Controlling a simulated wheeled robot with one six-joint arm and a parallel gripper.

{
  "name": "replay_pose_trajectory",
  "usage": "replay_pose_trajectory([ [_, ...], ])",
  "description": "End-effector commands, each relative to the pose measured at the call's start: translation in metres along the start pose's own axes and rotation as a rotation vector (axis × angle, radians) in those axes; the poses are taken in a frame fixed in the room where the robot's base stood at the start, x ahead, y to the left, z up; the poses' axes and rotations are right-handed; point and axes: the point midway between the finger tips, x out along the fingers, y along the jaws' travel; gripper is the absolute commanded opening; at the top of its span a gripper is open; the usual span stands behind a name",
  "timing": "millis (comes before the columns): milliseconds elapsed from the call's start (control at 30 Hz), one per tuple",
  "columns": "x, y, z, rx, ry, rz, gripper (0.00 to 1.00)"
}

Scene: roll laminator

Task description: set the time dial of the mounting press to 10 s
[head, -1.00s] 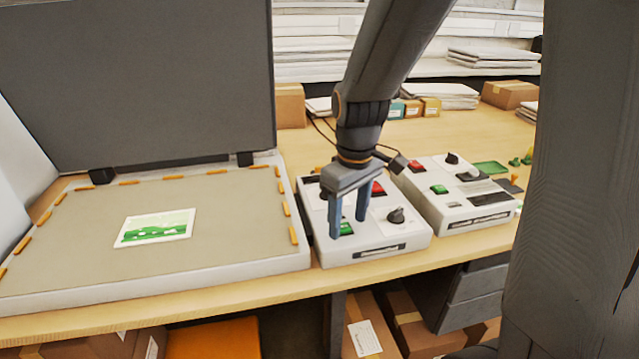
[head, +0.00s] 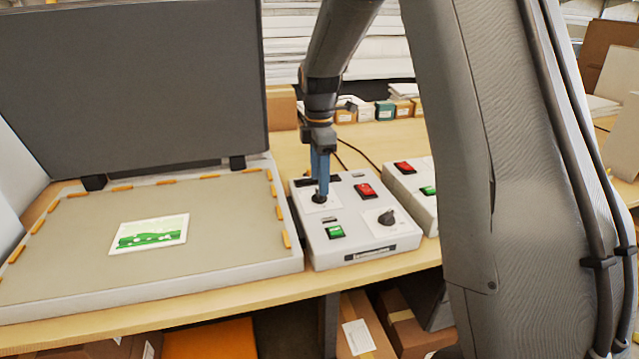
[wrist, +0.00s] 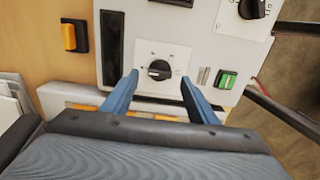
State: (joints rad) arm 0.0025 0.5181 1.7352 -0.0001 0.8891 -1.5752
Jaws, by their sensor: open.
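The mounting press stands open at the left, with a grey lid (head: 140,80) raised over a flat bed (head: 70,240). Beside it is a white control box (head: 345,255) with two black dials. My gripper (head: 321,190) is open and points down over the rear-left dial (head: 318,199), partly hiding it. In the wrist view this black dial (wrist: 159,69) on its white plate shows just beyond and between the two blue fingertips (wrist: 160,78). The front-right dial (head: 387,217) also shows in the wrist view (wrist: 252,8). The dial labels are too small to read, so I cannot tell which sets time.
A red switch (head: 366,190) and a green switch (head: 335,232) sit on the box near the dials. A second control box (head: 412,185) is to the right, partly behind my arm. A green-and-white print (head: 150,233) lies on the bed.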

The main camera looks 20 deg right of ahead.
Motion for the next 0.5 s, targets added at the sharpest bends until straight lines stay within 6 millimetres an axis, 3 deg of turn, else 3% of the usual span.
replay_pose_trajectory([
  [200, 0.024, -0.001, 0.000, 0.001, 0.000, -0.002, 0.53],
  [500, 0.030, 0.000, 0.000, 0.002, 0.000, 0.001, 0.53],
])
